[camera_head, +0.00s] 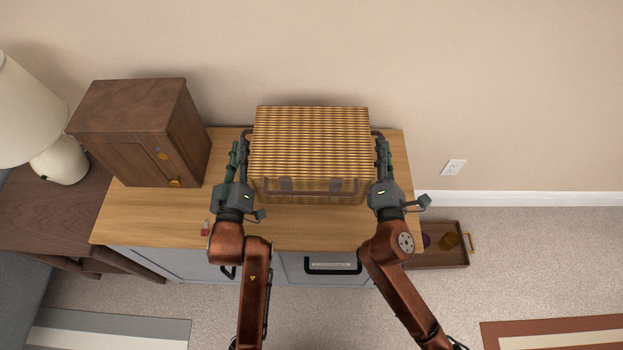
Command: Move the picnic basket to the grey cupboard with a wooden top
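The picnic basket (310,145) is a woven tan box with dark side handles and a front handle. It appears upright over the wooden top (290,230) of the grey cupboard (295,266), near the wall; whether it rests there or is held slightly above is unclear. My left gripper (239,150) is at the basket's left side, by the left handle. My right gripper (383,150) is at its right side, by the right handle. Both have their fingers pointing toward the wall. Whether the fingers close on the handles cannot be made out.
A dark wooden cabinet (140,130) stands on the left of the top, with a small red item (205,228) near it. A lamp (45,125) stands on a dark side table (50,215). A wooden tray (440,258) lies on the floor at right. The top's front strip is mostly clear.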

